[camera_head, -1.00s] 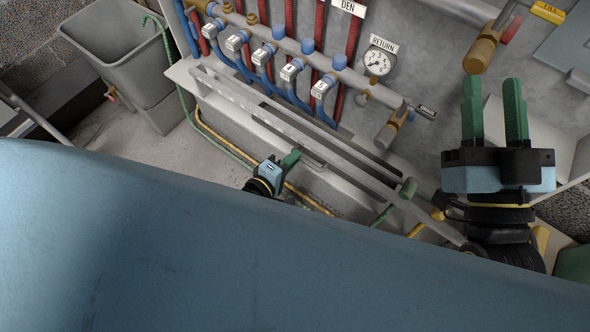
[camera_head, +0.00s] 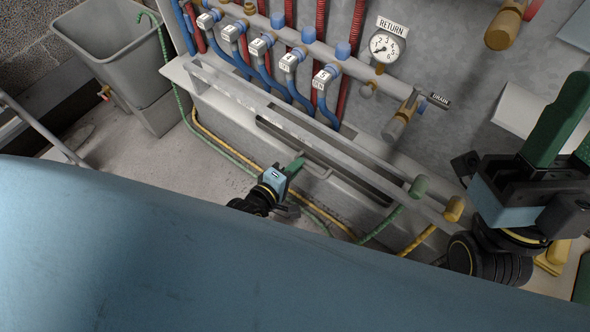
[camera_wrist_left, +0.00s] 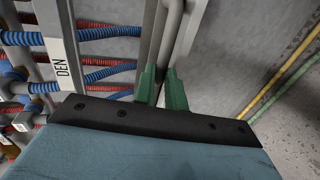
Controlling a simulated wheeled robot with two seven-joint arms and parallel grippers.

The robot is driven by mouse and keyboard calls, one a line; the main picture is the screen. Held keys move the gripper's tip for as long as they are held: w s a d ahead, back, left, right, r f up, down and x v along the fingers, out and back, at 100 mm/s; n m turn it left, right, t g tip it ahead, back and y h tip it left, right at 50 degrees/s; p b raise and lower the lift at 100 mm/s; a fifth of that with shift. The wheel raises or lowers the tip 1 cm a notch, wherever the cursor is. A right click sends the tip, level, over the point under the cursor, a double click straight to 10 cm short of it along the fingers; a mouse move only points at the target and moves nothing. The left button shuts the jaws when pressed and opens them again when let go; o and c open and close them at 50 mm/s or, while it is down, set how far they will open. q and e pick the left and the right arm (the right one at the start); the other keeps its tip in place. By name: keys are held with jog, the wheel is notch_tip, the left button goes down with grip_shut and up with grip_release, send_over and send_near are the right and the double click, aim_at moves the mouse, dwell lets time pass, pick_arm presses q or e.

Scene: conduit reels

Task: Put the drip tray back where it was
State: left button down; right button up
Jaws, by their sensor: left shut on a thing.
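The drip tray appears to be the long grey tray (camera_head: 345,183) under the row of valves, with a dark slot along its top and a bar handle (camera_head: 318,172) on its front. My left gripper (camera_head: 297,163) is at the left end of this handle. In the left wrist view, its green fingers (camera_wrist_left: 162,88) are closed on the grey bar (camera_wrist_left: 172,45). The fingers partly hide where they meet the bar. My right gripper (camera_head: 573,125) is at the right, its green fingers apart and empty, in front of the wall.
Above is a manifold with several tagged valves (camera_head: 261,46), blue and red hoses, and a return gauge (camera_head: 384,47). A pale rail (camera_head: 290,122) runs above the tray. Green and yellow hoses (camera_head: 240,150) lie along the floor. A grey bin (camera_head: 115,50) stands at the left.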

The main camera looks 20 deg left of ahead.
pick_arm(q)
jog(key=shift+f, duration=0.1)
jog(key=c, duration=1.5)
grip_release()
jog(key=shift+o, duration=0.2)
